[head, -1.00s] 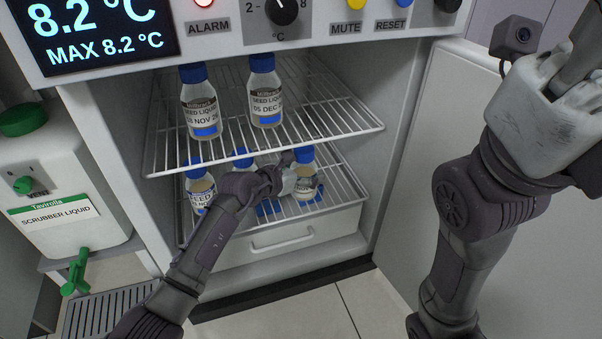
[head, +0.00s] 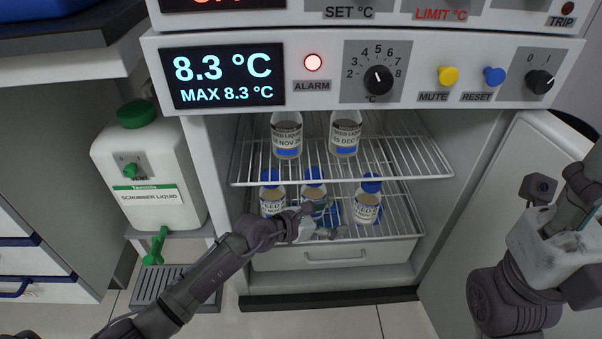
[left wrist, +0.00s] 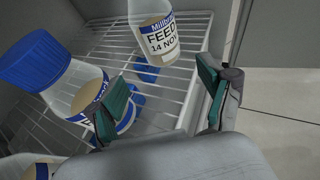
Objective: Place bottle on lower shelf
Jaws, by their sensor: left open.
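The blue-capped bottle (head: 367,205) stands upright on the right of the lower wire shelf (head: 402,222). In the left wrist view a bottle labelled FEED 14 NOV (left wrist: 157,38) stands beyond my fingers, its top cut off. My left gripper (head: 330,220) is open and empty at the shelf's front, left of the right-hand bottle and apart from it. Two more bottles stand on the left of this shelf, one at far left (head: 272,197) and one behind my gripper (head: 313,188). My right gripper (head: 582,215) is partly cut off.
The upper shelf (head: 400,165) holds two SEED bottles (head: 286,137) (head: 344,135). A drawer (head: 340,254) lies below. The open door (head: 500,190) stands at right, near my right arm. A scrubber liquid canister (head: 150,180) is at left. Blue marks (left wrist: 143,78) show on the shelf.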

